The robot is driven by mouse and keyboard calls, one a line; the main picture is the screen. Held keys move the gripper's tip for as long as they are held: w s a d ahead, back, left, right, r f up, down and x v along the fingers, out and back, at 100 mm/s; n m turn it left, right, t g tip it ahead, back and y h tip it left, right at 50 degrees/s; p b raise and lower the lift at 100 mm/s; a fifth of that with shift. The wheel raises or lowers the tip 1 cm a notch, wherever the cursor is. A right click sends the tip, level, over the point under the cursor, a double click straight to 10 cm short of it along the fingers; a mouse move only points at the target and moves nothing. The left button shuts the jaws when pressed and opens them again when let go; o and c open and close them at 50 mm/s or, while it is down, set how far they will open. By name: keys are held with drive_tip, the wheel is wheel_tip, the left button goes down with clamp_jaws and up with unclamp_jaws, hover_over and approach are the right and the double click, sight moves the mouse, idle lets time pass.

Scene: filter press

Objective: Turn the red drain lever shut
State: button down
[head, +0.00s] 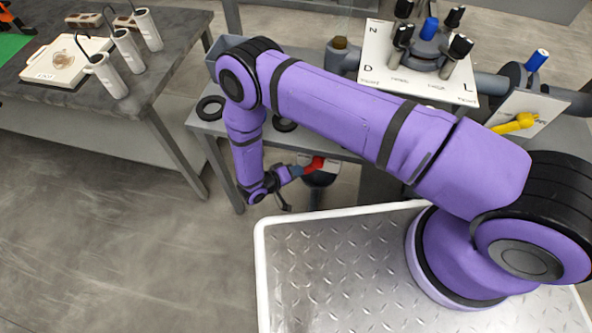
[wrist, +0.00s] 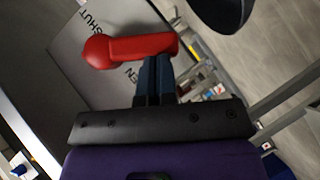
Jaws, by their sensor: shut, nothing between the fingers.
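The red drain lever (wrist: 140,47) lies across the wrist view, with a round red end at left and a bar reaching right. It lies over a grey plate (wrist: 75,75) marked "SHUT" above the lever and "EN" below it; the rest of the lower word is hidden. My gripper (wrist: 155,62) is shut and empty, its blue-grey fingertips right at the bar's lower edge. I cannot tell whether they touch it. In the head view the lever (head: 316,163) shows small, just right of my gripper (head: 298,171), under my arm.
A grey bench (head: 205,125) with black rings stands behind the lever. Above are a white lettered plate (head: 390,77) with dark and blue knobs, and a yellow lever (head: 515,124) at right. A dark rounded body (wrist: 222,10) is close by in the wrist view. Open floor lies left.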

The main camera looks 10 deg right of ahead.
drive_tip(key=shift+f, duration=0.1)
drive_tip(key=s+d+f+n+h, duration=0.1)
drive_tip(key=s+d+f+h, duration=0.1)
drive_tip(key=d, duration=0.6)
drive_tip(key=shift+s+f+n, duration=0.4)
drive_tip(key=shift+s+f, duration=0.05)
drive_tip(key=shift+f, duration=0.25)
idle(0.3)
drive_tip(key=shift+d, duration=0.1)
idle(0.5)
drive_tip(key=v, duration=1)
drive_tip(key=shift+s+a+f, duration=0.2)
drive_tip(key=shift+s+a, duration=0.05)
drive_tip(key=shift+a, duration=0.15)
drive_tip(key=shift+a, duration=0.1)
